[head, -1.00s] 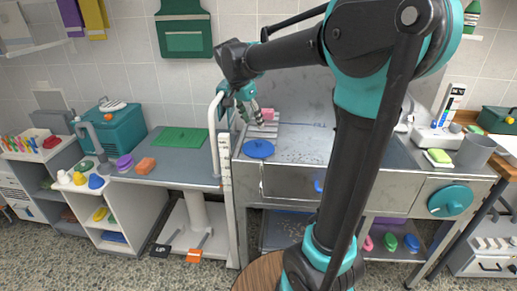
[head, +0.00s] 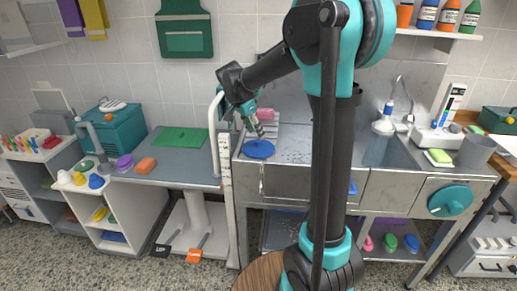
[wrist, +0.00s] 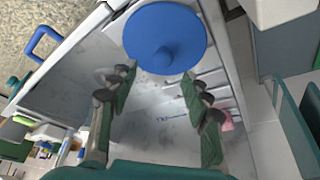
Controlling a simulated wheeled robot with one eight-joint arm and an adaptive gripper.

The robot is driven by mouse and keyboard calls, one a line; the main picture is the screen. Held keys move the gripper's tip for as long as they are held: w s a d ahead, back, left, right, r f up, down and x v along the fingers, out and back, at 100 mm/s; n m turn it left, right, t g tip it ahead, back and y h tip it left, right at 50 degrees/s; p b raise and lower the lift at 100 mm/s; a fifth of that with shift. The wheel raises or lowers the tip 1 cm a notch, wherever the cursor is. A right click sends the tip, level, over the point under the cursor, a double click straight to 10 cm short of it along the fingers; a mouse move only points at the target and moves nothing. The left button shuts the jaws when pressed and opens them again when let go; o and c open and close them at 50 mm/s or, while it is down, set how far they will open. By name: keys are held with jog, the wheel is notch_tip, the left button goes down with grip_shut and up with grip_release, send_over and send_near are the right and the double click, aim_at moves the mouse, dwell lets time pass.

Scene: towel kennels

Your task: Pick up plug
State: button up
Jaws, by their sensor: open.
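The plug (head: 259,149) is a round blue disc with a central knob. It lies flat on the left part of the metal sink unit in the head view. In the wrist view the plug (wrist: 184,30) shows at the top, with its near edge between the fingertips. My gripper (head: 259,134) is just above and behind the plug. In the wrist view my gripper (wrist: 159,75) has its two green-padded fingers spread apart, with nothing between them. The exact gap between fingertips and plug cannot be told.
A pink block (head: 266,114) lies on a ribbed rack behind my gripper. A white curved rail (head: 214,130) stands close to the left. The metal sink top (head: 300,150) is bare to the right. A green mat (head: 180,137) lies on the left counter.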

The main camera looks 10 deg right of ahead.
aim_at(258, 141)
jog(key=shift+a+x, duration=0.15)
jog(key=shift+x, duration=1.2)
jog(key=shift+a+x, duration=0.2)
jog(key=shift+x, duration=1.2)
jog(key=shift+f, duration=0.1)
grip_shut()
